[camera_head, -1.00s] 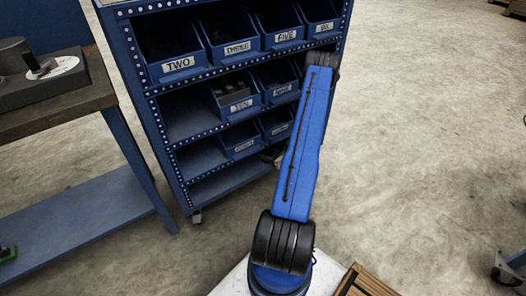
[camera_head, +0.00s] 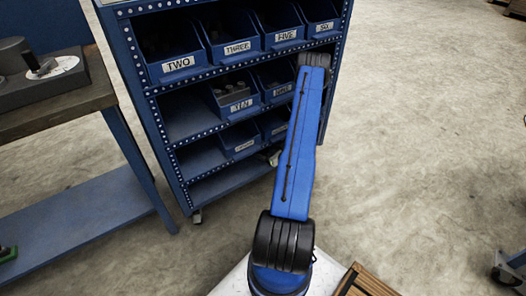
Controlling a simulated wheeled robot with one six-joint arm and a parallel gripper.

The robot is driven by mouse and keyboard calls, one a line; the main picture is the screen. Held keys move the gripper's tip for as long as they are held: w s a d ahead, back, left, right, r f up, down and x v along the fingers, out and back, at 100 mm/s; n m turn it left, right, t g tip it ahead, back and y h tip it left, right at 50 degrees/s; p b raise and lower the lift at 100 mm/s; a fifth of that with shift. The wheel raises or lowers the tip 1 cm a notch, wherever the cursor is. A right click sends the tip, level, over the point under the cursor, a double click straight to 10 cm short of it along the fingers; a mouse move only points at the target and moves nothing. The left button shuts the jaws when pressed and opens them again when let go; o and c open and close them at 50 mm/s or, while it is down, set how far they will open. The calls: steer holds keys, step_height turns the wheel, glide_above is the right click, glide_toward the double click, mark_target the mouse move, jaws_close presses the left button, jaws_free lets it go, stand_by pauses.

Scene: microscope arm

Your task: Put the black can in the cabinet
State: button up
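The cabinet (camera_head: 128,68) is a blue open-fronted rack on wheels, with labelled blue bins on its upper shelves. The left part of its middle shelf (camera_head: 188,125) and its lowest shelf look bare. I cannot make out the black can in this view. My blue arm rises in front of the cabinet's right side and hides part of it. A small light and dark piece, seemingly the end of my arm with my gripper (camera_head: 274,157), shows left of the arm near the lower shelves. My arm hides the rest, so its fingers and anything in them cannot be seen.
A bin marked TEN (camera_head: 236,101) holds several grey cylindrical parts. A workbench (camera_head: 68,112) with a dark device on it stands at the left, close to the cabinet. A wooden slatted piece (camera_head: 368,283) is at the bottom right.

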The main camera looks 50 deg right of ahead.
steer(key=shift+r, duration=0.1)
steer(key=v, duration=1.2)
stand_by(0.4)
